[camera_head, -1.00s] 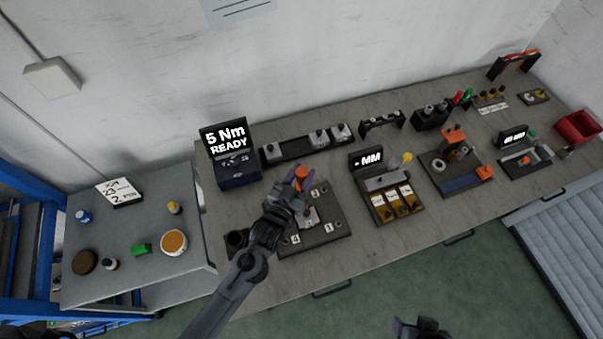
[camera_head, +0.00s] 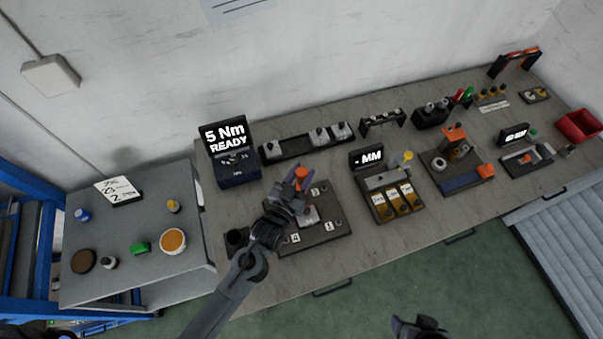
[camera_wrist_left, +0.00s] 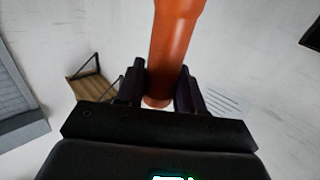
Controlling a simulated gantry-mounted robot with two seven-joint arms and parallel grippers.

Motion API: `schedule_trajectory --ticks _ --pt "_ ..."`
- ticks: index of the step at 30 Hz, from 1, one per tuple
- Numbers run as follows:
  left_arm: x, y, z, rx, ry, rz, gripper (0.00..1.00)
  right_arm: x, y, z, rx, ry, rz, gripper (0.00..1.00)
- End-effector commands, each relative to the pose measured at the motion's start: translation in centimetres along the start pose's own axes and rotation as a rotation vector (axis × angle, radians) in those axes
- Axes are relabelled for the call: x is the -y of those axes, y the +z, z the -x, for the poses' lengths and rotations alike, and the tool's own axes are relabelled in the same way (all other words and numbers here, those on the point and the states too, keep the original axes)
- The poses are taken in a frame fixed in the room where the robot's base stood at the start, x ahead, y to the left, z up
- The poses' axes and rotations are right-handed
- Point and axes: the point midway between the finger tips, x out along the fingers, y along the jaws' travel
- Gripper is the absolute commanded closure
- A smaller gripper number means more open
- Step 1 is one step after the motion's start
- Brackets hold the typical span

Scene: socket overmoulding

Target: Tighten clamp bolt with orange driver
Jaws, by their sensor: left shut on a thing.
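The orange driver (camera_head: 301,172) stands over the dark fixture plate (camera_head: 335,229) on the bench. My left gripper (camera_head: 296,184) is shut on the driver. In the left wrist view the orange handle (camera_wrist_left: 174,50) runs up between the two dark fingers of my left gripper (camera_wrist_left: 162,88). A grey block (camera_head: 309,216) sits on the plate just below the gripper. The driver's tip and the clamp bolt are hidden, so I cannot tell whether they touch. Part of my right gripper (camera_head: 420,328) shows at the bottom edge, away from the bench; its jaws are unclear.
A torque display (camera_head: 224,137) reading "5 Nm READY" stands behind left. A dark cup (camera_head: 236,239) is left of the plate. A labelled bin tray (camera_head: 391,198) stands to its right. A side table (camera_head: 128,220) with small items is at the left.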

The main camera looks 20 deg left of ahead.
Motion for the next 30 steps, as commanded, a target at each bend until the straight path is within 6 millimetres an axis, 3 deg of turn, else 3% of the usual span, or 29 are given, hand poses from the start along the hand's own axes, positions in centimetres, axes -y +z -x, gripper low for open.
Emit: schedule_trajectory --ticks 30 --pt "0.0 1.2 0.1 0.005 0.001 0.000 1.00 -0.1 0.2 -0.6 0.001 0.005 0.006 0.37"
